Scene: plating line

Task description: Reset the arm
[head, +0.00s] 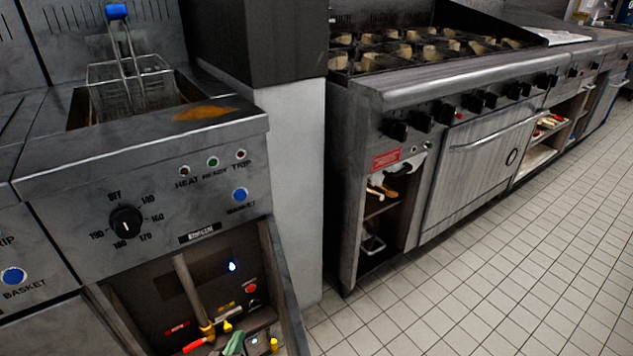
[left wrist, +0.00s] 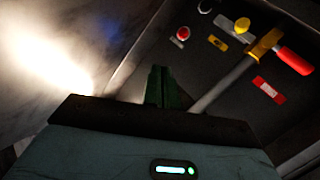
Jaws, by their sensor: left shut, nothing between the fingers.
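My left gripper (head: 235,343) is low in the head view, at the open cabinet under the fryer (head: 141,160). Its dark green fingers also show in the left wrist view (left wrist: 160,86), shut together with nothing between them. On the dark panel inside the cabinet is a red round button (head: 250,285), which also shows in the left wrist view (left wrist: 183,33). The fingers are apart from the button. A pipe (head: 188,285) with a yellow fitting and a red-handled lever (head: 194,346) stands beside it. My right gripper is not in view.
The cabinet door (head: 285,290) stands open on the right. A fryer basket (head: 130,88) with a blue handle sits in the vat above. A stove (head: 440,110) stands to the right. The tiled floor (head: 500,260) in front is clear.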

